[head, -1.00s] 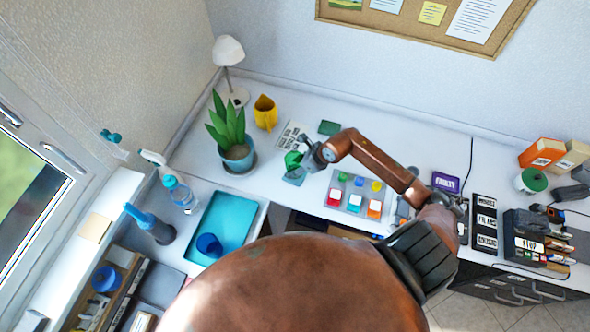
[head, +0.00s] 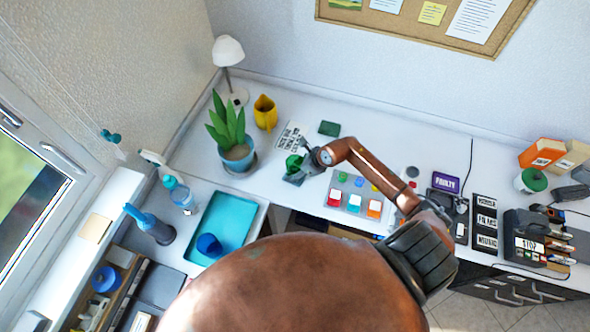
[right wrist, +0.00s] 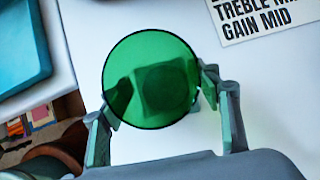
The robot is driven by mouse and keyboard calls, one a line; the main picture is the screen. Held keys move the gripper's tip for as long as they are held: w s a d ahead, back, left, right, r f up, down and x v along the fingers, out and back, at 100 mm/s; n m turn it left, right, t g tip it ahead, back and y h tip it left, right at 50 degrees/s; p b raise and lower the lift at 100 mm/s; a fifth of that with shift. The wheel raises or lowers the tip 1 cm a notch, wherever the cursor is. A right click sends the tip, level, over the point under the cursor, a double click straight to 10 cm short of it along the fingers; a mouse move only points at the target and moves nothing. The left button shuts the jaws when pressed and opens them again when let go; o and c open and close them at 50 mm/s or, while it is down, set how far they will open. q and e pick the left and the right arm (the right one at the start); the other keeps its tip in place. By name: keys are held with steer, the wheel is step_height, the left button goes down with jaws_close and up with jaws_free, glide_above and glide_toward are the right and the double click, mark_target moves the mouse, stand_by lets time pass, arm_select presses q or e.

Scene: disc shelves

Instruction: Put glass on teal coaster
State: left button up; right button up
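The green glass (head: 293,162) is upright at the end of my right arm in the head view, beside the plant pot. My right gripper (head: 305,160) is shut around it. In the right wrist view, I look down into the glass (right wrist: 151,52), with one finger of my right gripper (right wrist: 155,98) on each side. The small teal coaster (head: 293,180) shows darkly below the glass in the head view. A dark square shows through the glass in the wrist view. I cannot tell whether the glass touches the coaster. My left gripper is not in view.
A potted plant (head: 236,152) stands close left of the glass. A printed card (head: 292,136) lies behind it, with a dark green square (head: 329,128) farther right. A grey tray of coloured blocks (head: 343,208) lies to the right. A teal tray (head: 232,213) is at lower left.

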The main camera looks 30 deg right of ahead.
steer(key=shift+o, duration=0.4)
steer(key=v, duration=1.2)
steer(key=shift+r, duration=0.1)
